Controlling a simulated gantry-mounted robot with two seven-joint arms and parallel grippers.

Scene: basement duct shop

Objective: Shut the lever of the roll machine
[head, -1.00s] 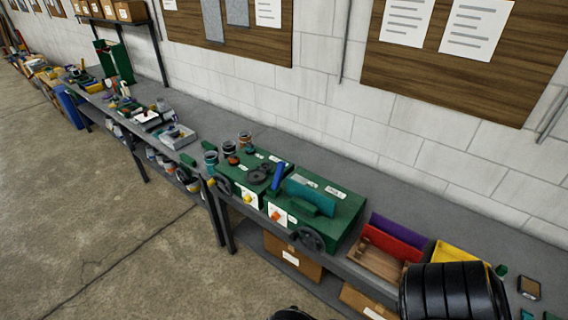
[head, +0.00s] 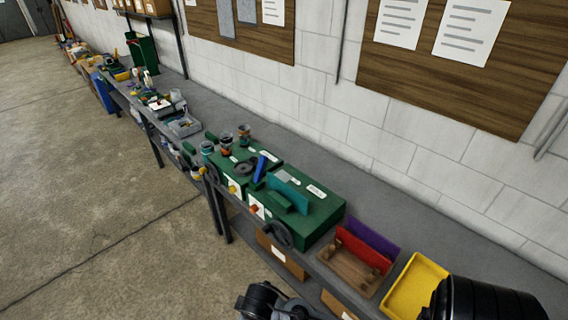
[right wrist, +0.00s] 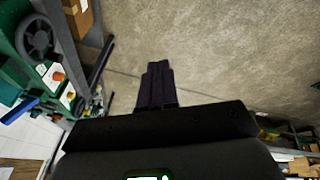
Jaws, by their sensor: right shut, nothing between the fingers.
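The green roll machine (head: 318,212) sits on the grey bench in the head view. A blue lever (head: 260,168) stands up at a tilt near where it meets a second green box (head: 232,165); I cannot tell which it is fixed to. The lever also shows at the left edge of the right wrist view (right wrist: 20,111). My right gripper (right wrist: 157,68) is shut and empty, over the floor in front of the bench and apart from the lever. Black parts of my arm show at the bottom of the head view. My left gripper is not in view.
A dark handwheel (head: 276,235) and a red knob (head: 254,209) stick out of the machine's front. A wooden tray (head: 352,268) with red and purple panels and a yellow bin (head: 416,287) stand to its right. Small cups (head: 226,145) stand behind the left box. The floor in front is clear.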

